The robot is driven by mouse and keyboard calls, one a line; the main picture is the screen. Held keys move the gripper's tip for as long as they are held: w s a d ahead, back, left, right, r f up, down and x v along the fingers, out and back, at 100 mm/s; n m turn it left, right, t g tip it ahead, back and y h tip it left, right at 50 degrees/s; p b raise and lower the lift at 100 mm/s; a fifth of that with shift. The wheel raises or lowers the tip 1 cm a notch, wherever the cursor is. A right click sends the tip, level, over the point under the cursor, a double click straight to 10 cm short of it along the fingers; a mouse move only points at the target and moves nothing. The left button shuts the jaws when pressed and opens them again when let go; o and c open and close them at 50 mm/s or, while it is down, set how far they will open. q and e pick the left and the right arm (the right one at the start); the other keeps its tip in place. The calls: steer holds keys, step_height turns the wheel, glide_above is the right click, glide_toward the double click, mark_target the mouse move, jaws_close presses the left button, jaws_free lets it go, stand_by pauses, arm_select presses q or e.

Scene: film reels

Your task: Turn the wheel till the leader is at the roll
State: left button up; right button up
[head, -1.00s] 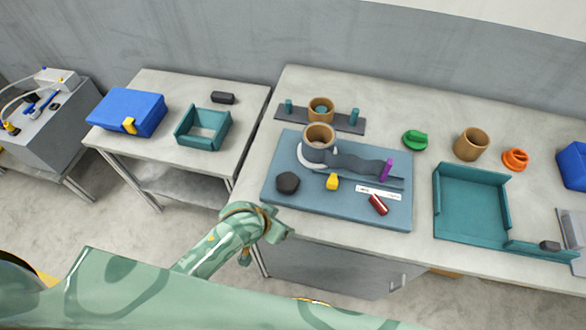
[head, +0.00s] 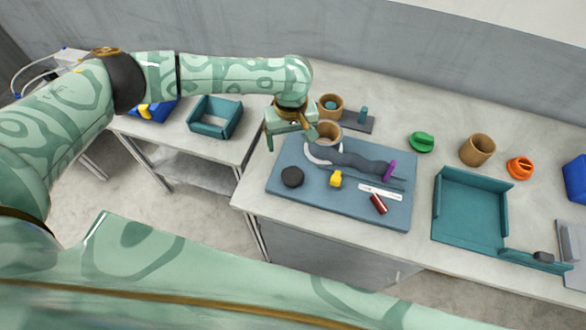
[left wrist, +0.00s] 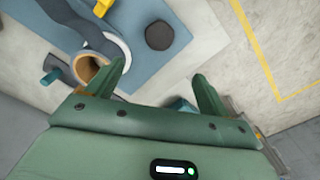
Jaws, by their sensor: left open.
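A dark round knob (head: 292,177), which looks like the wheel, sits at the front left of the blue board (head: 330,204). It also shows in the left wrist view (left wrist: 159,36). A tan roll (head: 328,131) stands at the board's back left, partly hidden by my gripper. A dark grey wavy strip (head: 352,160) runs right from a pale curved band (head: 318,154) by the roll to a purple piece (head: 389,170). I cannot tell which part is the leader. My left gripper (head: 290,132) is open and empty above the board's back left corner, apart from the knob.
A yellow block (head: 335,178), a white label strip (head: 381,192) and a red cylinder (head: 378,204) are on the board. Another tan roll (head: 331,105) and a teal peg (head: 363,115) stand behind. A teal tray (head: 470,238) lies right.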

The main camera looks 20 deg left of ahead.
mark_target(292, 174)
arm_select(q)
step_height(292, 174, down, 16)
steer(key=b, duration=0.4)
steer(key=shift+d+r+b, duration=0.1)
steer(key=shift+r+b, duration=0.05)
steer(key=shift+b, duration=0.25)
steer(key=c, duration=1)
